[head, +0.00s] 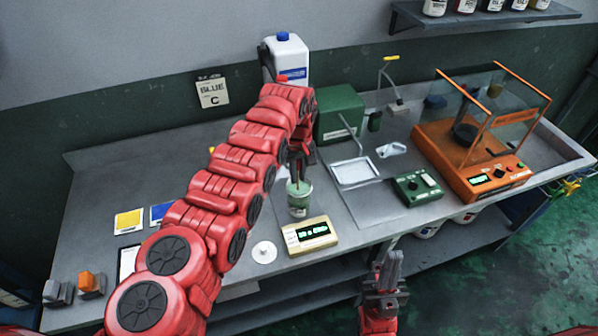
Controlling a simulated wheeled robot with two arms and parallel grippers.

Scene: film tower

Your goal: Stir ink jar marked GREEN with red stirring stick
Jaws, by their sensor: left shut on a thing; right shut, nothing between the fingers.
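A small jar (299,208) with pale walls, a green label and green at its open top stands on the bench in the middle. Any lettering on it is too small to read. My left gripper (298,172) points down directly above the jar's mouth. It is shut on a thin stick that reaches down to the mouth; its colour and how deep its tip sits are unclear. My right gripper (392,262) is shut and empty, in front of the bench's front edge.
A beige device with a green display (310,235) and a white round lid (264,252) are close to the jar. A metal tray (355,171), a green control box (418,187) and an orange glass-walled balance (470,160) stand to the right. A white jug (289,55) stands behind.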

